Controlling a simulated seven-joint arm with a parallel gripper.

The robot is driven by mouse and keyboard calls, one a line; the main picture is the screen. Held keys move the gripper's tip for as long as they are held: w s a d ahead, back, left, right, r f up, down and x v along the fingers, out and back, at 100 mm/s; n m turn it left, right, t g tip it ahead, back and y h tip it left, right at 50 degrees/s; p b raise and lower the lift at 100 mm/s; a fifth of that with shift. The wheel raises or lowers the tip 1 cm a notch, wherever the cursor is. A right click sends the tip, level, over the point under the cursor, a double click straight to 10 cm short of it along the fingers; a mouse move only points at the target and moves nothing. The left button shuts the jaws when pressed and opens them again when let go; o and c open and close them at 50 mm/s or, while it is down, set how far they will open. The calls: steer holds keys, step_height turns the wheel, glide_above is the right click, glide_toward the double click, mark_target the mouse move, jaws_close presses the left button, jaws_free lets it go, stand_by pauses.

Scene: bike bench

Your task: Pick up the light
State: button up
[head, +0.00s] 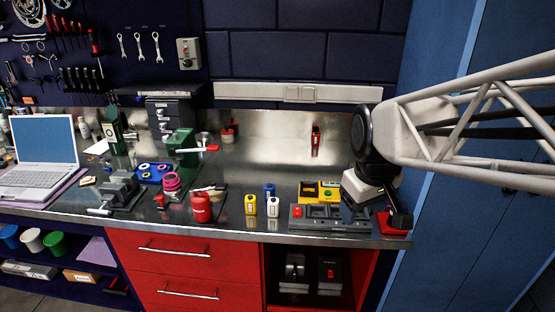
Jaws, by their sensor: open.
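My gripper (372,210) hangs at the right end of the steel workbench, low over the bench top. It is open, and nothing shows between its jaws. A red and black object (395,223) sits at the bench's right front corner, close beside and partly behind my gripper; I cannot tell whether they touch. Which of these is the light I cannot tell for sure. A grey compartment tray (330,226) with a red item at its left end lies left of my gripper.
Yellow (250,205) and blue-white (272,207) small bottles and a red canister (201,208) stand along the front. A yellow-and-black box (308,190) is behind the tray. A vise (118,190) and laptop (45,145) are left. The back-centre bench is mostly clear. A blue cabinet (440,230) borders the right.

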steer(key=w+a+f+n+g, duration=0.1)
steer(key=w+a+f+n, duration=0.15)
steer(key=w+a, duration=0.4)
steer(key=w+a+f+n, duration=0.1)
steer(key=w+a+n, duration=0.35)
steer(key=w, duration=0.25)
steer(key=n, duration=0.6)
glide_above(250, 197)
steer(key=shift+g, duration=0.4)
step_height(250, 197, down, 8)
steer(key=shift+d+r, duration=0.15)
steer(key=shift+r, duration=0.1)
steer(key=shift+f, duration=0.15)
steer(key=shift+f, duration=1.3)
steer(key=shift+f, duration=2.55)
